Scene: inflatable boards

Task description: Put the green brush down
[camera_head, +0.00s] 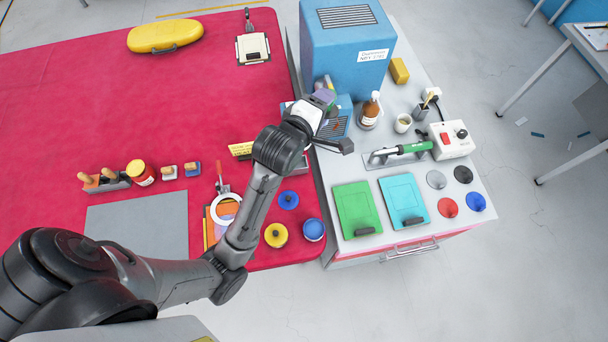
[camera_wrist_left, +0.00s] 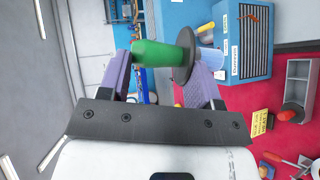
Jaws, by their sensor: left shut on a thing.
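My left gripper (camera_head: 328,92) is at the end of the arm, above the left back part of the white worktop (camera_head: 340,165), in front of the tall blue cabinet. In the left wrist view its purple fingers (camera_wrist_left: 157,72) are shut on the green brush (camera_wrist_left: 155,54). The brush shows a green handle lying across between the fingers and a dark round disc near its right end. In the head view the brush is mostly hidden by the gripper. I cannot tell how high it is held. My right gripper is not in view.
The blue cabinet (camera_head: 346,50) stands behind. The red bench (camera_head: 90,100) is left.

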